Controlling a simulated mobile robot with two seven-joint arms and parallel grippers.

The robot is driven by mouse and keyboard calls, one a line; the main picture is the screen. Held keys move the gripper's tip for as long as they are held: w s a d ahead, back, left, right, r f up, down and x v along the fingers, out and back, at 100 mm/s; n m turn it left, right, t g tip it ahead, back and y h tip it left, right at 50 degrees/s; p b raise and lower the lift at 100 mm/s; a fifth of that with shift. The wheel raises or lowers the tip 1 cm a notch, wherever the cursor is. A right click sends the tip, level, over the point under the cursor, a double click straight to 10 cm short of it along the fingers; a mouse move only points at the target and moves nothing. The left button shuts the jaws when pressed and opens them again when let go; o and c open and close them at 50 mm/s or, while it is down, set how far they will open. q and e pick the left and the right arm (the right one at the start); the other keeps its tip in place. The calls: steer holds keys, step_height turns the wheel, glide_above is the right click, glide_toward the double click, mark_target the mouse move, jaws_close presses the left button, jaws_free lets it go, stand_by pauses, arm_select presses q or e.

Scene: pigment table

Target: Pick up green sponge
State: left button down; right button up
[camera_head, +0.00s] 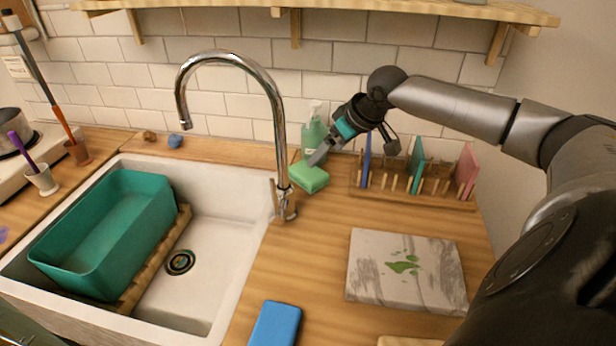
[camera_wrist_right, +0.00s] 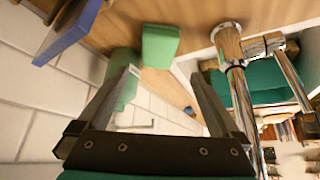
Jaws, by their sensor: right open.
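The green sponge (camera_head: 308,178) lies on the wooden counter just right of the tap's base, in front of the soap bottle. In the right wrist view the sponge (camera_wrist_right: 160,46) is ahead of the fingertips, near the middle top. My right gripper (camera_head: 320,158) reaches in from the right, its fingers close above the sponge in the head view. In the wrist view its two fingers (camera_wrist_right: 163,78) stand apart with nothing held between them, and the sponge appears beyond them. Contact with the sponge cannot be made out. My left gripper is not in view.
The chrome tap (camera_head: 280,130) stands left of the sponge. A green soap bottle (camera_head: 314,130) is behind it. A wooden rack (camera_head: 425,198) with coloured boards stands right. The sink (camera_head: 225,250) holds a teal tub (camera_head: 105,240). A stained marble slab (camera_head: 430,255) and blue block (camera_head: 275,325) lie in front.

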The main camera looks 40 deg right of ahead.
mark_target(310, 172)
steer(key=b+x, duration=0.1)
steer(key=x, duration=0.5)
steer(key=shift+b+x, duration=0.7)
steer(key=shift+x, duration=1.9)
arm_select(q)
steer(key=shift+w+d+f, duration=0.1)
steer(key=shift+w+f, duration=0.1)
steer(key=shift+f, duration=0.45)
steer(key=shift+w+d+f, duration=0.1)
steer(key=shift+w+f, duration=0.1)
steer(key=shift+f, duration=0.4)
arm_select(e)
steer(key=shift+d, duration=0.15)
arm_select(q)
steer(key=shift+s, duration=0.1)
arm_select(e)
steer(key=c, duration=1.1)
